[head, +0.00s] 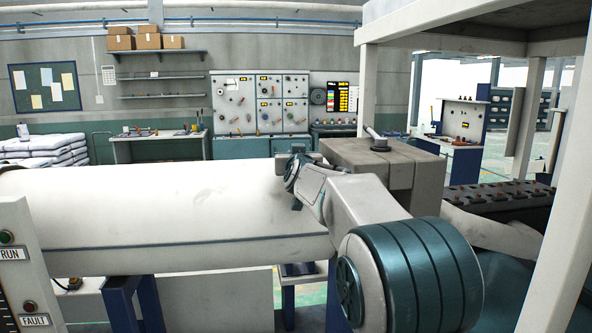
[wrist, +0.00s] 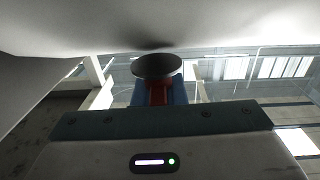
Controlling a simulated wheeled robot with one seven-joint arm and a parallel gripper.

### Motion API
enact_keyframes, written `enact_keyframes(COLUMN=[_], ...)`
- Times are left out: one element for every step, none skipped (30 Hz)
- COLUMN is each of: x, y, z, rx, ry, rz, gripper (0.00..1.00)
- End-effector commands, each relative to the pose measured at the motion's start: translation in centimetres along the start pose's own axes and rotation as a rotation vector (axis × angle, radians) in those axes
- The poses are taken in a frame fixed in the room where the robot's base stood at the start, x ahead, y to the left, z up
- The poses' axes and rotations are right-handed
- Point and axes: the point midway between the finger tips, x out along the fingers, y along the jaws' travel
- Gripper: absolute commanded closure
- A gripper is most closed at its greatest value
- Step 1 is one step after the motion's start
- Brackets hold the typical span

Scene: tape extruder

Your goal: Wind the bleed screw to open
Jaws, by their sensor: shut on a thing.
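In the wrist view, a part taken to be the bleed screw has a red stem (wrist: 157,96) and a dark round disc (wrist: 157,66) at its far end. The disc is close under the pale curved barrel; whether they touch is unclear. My gripper (wrist: 156,88) is shut on the red part, with blue finger surfaces showing on both sides of it. In the head view my arm's end is at the barrel (head: 190,205), just left of the grey block. The screw cannot be made out there, and the screw's turn angle cannot be read.
The grey block (head: 365,165) carries a dark boss with a pale lever (head: 376,138) close to my wrist. A pale frame post (head: 548,210) stands at the right. A RUN/FAULT panel (head: 22,265) is at the lower left. Benches and cabinets stand well behind.

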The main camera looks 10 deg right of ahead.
Motion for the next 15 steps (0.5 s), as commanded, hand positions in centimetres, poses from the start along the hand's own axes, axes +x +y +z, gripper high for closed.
enact_keyframes(x=[-0.05,-0.06,-0.07,-0.09,-0.1,-0.13,-0.15,-0.17,-0.2,-0.23,-0.24,-0.26,-0.28,-0.28,-0.29], y=[-0.09,-0.09,-0.1,-0.14,-0.15,-0.13,-0.12,-0.1,-0.1,-0.1,-0.09,-0.08,-0.07,-0.07,-0.07], z=[0.05,0.07,0.02,0.04,0.04,-0.02,-0.02,-0.04,-0.12,-0.15,-0.18,-0.23,-0.27,-0.31,-0.35], rx=[0.002,0.002,0.002,0.001,0.0,0.001,0.001,-0.001,-0.001,-0.001,-0.001,-0.002,-0.003,-0.003,-0.003], ry=[0.013,0.012,0.014,0.013,0.012,0.013,0.011,0.011,0.011,0.01,0.009,0.008,0.007,0.007,0.006], rz=[-0.01,-0.015,-0.022,-0.028,-0.033,-0.039,-0.043,-0.047,-0.051,-0.054,-0.056,-0.058,-0.059,-0.06,-0.061], gripper=[1.0,1.0,1.0,1.0,1.0,1.0,1.0,1.0,1.0,1.0,1.0,1.0,1.0,1.0,1.0])
